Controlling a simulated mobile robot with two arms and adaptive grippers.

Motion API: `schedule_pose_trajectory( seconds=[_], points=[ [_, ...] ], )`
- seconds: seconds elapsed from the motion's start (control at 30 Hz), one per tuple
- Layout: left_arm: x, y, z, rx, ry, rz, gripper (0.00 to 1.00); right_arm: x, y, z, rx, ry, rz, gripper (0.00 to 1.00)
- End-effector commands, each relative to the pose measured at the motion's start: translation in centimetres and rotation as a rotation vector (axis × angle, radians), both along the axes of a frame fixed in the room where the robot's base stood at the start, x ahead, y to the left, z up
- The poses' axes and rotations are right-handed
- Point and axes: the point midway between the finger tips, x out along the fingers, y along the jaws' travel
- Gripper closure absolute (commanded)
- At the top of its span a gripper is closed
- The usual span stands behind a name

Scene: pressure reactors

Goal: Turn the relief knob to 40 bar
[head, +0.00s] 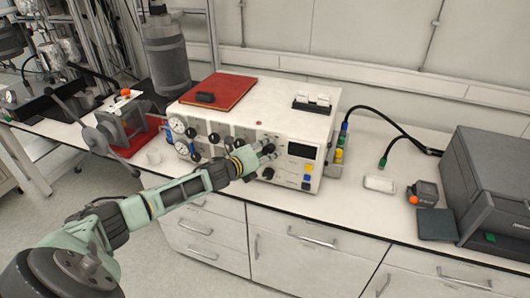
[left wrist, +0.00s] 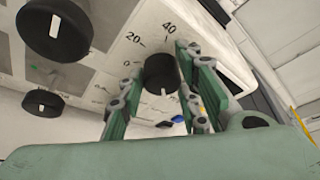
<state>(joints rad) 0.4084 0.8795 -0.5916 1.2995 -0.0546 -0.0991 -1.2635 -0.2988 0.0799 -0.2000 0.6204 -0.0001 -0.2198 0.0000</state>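The relief knob (left wrist: 160,72) is a round black knob on the white panel in the left wrist view. Marks 0, 20 and 40 stand around it, and its white pointer line is at its lower side in the picture, away from the 40 mark. My left gripper (left wrist: 158,62) is open, with one green finger on each side of the knob. The right finger is close to the knob and a gap shows on the left; I cannot tell whether either touches. In the head view my left gripper (head: 264,154) is at the front of the white reactor controller (head: 250,105). My right gripper is not in view.
Two more black knobs, one large (left wrist: 55,28) and one smaller (left wrist: 43,105), lie left of the gripper in the left wrist view. A red book (head: 219,92) lies on the controller. Cables and a dark grey box (head: 490,180) are on the right bench.

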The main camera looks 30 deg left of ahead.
Motion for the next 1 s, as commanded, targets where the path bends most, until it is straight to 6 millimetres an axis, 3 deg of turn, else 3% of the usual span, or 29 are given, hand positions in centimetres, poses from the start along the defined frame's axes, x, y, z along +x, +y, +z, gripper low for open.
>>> schedule_pose_trajectory(
  seconds=[0.27, 0.67, 1.0],
  points=[
    [-0.1, 0.2, -0.3, 0.002, 0.005, 0.005, 0.96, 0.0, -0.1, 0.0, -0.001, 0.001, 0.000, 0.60],
    [-0.2, 0.3, -0.9, -0.085, -0.012, 0.006, 0.96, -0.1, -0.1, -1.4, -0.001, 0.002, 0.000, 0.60],
    [-0.2, 0.2, -1.5, -0.355, -0.075, 0.005, 0.96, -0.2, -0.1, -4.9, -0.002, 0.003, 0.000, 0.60]
  ],
)
